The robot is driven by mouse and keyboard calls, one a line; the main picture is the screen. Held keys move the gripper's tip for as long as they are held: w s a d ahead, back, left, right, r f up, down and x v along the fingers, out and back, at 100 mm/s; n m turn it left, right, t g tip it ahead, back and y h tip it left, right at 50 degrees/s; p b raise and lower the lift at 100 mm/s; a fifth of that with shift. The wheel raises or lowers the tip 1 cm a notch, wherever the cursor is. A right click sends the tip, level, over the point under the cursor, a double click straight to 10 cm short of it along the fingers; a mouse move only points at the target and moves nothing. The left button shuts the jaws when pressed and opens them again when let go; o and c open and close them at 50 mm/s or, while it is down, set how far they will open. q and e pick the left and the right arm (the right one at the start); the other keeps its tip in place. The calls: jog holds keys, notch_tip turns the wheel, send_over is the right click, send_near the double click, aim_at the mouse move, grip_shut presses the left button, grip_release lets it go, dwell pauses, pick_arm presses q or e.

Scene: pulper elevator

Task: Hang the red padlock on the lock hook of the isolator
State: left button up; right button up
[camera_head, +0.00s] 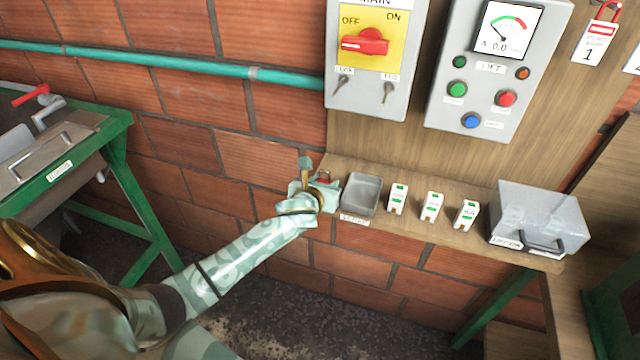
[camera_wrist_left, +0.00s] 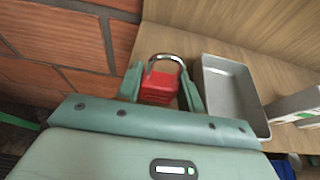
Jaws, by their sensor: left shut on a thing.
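The red padlock (camera_wrist_left: 158,87) is between the two fingers of my left gripper (camera_wrist_left: 160,95) in the left wrist view, its metal shackle pointing away from the palm. The gripper is shut on the padlock body. In the head view my left gripper (camera_head: 320,183) is at the left end of the wooden shelf, and a bit of red padlock (camera_head: 324,177) shows there. The isolator (camera_head: 368,60) is on the wall above, with a red rotary handle (camera_head: 365,42) on a yellow plate. Two small hooks (camera_head: 340,84) and (camera_head: 388,92) hang below the plate, the left one labelled LOCK. My right gripper is out of view.
A grey tray (camera_head: 362,194) sits just right of my left gripper. Several white-green fuse-like blocks (camera_head: 432,207) and a grey metal box (camera_head: 540,220) stand further right on the shelf (camera_head: 480,236). A control panel (camera_head: 490,95) is right of the isolator. A teal pipe (camera_head: 200,68) runs along the brick wall.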

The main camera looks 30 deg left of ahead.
pick_arm(q)
jog(key=r, duration=0.1)
jog(key=r+p, duration=0.1)
jog(key=r, duration=0.1)
jog(key=r+p, duration=0.1)
jog(key=shift+s+d+r, duration=0.15)
jog(key=shift+s+d, duration=0.05)
jog(key=shift+s, duration=0.05)
jog(key=s+d+r+m+h+b, duration=0.2)
jog(key=s+d+r+b, duration=0.3)
jog(key=s+d+r, duration=0.3)
jog(key=s+d+h, duration=0.1)
jog(key=s+d, duration=0.3)
jog(key=shift+d+r+m, duration=0.2)
jog(key=shift+r+m, duration=0.1)
